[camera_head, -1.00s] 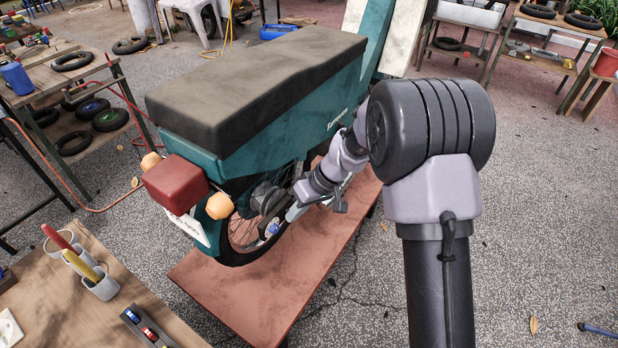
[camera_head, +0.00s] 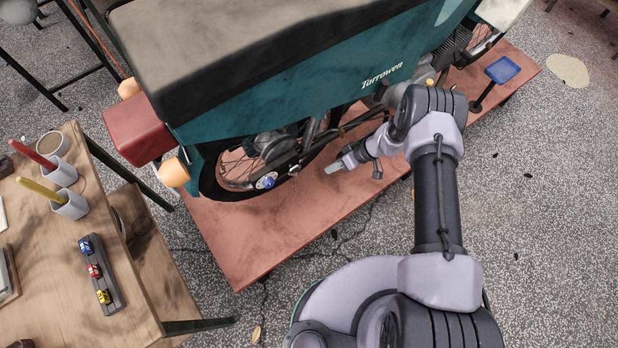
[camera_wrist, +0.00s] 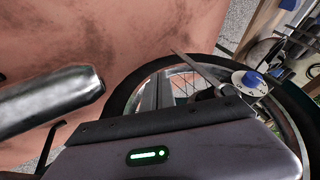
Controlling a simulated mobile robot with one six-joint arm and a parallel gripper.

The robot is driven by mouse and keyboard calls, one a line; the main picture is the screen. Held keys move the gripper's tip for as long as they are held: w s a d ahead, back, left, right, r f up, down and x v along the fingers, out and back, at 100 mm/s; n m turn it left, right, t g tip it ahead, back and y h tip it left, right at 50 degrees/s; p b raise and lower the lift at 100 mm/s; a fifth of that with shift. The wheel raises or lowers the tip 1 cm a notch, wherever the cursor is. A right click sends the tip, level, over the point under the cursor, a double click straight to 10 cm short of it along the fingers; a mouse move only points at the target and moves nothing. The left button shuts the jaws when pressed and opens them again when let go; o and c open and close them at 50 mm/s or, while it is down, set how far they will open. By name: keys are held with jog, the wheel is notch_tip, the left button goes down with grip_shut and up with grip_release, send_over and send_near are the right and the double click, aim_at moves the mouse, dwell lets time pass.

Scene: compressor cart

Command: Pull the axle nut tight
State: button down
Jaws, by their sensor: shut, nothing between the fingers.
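The axle nut (camera_head: 266,183) is a small blue piece on a pale disc at the hub of the rear wheel (camera_head: 228,190). In the wrist view the blue axle nut (camera_wrist: 248,79) sits on a white disc with dark marks, right of my fingers. My gripper (camera_head: 332,169) is shut and empty, to the right of the nut and apart from it, above the red-brown platform (camera_head: 300,215). My gripper's fingers (camera_wrist: 161,80) also show in the wrist view, in front of the tyre and spokes. I cannot tell how tight the nut is.
The teal motorbike body (camera_head: 300,105) overhangs the wheel. A silver cylinder (camera_wrist: 50,97) is close by at left in the wrist view. A wooden bench (camera_head: 60,285) with cups and toy cars stands at left. The floor at right is mostly clear.

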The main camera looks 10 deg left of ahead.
aim_at(296, 182)
jog(key=s+a+f+b, duration=0.4)
jog(key=a+f+b, duration=0.1)
jog(key=a+f, duration=0.3)
jog(key=shift+a, duration=0.2)
